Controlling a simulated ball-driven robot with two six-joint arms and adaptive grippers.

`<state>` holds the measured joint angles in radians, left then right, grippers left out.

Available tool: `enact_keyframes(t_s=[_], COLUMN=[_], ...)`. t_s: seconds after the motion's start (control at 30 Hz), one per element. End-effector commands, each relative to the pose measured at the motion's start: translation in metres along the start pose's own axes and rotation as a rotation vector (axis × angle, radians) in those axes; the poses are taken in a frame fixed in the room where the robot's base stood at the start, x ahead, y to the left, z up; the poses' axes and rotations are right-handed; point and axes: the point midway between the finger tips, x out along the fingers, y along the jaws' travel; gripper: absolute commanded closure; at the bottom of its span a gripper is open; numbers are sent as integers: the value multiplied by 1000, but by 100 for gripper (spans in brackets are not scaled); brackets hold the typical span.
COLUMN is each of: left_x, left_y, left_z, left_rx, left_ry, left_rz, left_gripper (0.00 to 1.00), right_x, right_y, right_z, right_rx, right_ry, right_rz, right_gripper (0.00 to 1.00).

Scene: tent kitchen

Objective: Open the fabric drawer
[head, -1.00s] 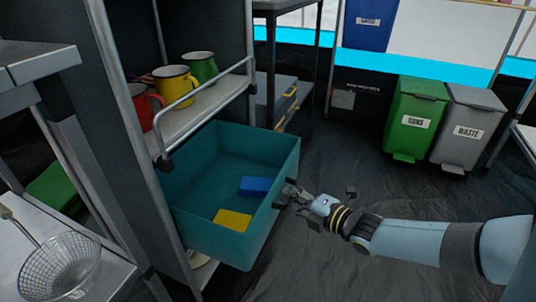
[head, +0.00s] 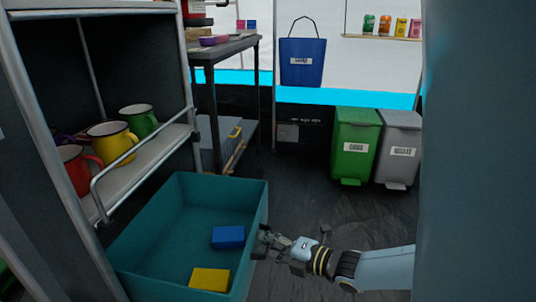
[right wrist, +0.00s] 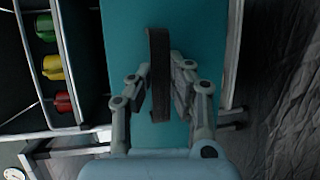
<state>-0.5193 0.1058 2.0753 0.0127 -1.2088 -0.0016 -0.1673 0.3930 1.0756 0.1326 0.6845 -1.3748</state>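The teal fabric drawer (head: 140,238) is pulled out from under the shelf unit, with its open top showing. A blue block (head: 228,237) and a yellow block (head: 210,279) lie inside it. My right gripper (head: 268,241) is at the drawer's outer front face. In the right wrist view, a dark strap handle (right wrist: 159,75) runs up the teal front (right wrist: 125,40). The two fingers of my right gripper (right wrist: 160,80) lie close against both sides of the strap, and it looks shut on it. My left gripper is not in view.
Red (head: 76,172), yellow (head: 110,147) and green mugs (head: 137,122) stand on the railed shelf (head: 150,160) above the drawer. Green (head: 355,140) and grey bins (head: 398,150) stand at the back right. Dark floor (head: 310,205) is open right of the drawer.

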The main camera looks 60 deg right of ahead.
Motion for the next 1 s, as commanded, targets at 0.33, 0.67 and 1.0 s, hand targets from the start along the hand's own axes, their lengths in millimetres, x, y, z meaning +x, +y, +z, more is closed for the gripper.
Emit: enact_keyframes(t_s=[0.33, 0.67, 1.0], left_x=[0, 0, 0], left_y=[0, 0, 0], left_z=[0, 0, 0], left_rx=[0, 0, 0], left_ry=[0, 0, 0], left_rz=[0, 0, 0], left_gripper=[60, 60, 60], right_x=[0, -43, -108], right_y=[0, -2, -1], right_z=[0, 0, 0], right_rx=[2, 1, 2], right_ry=[-1, 1, 0], right_rz=[-2, -5, -3], right_gripper=[66, 66, 66])
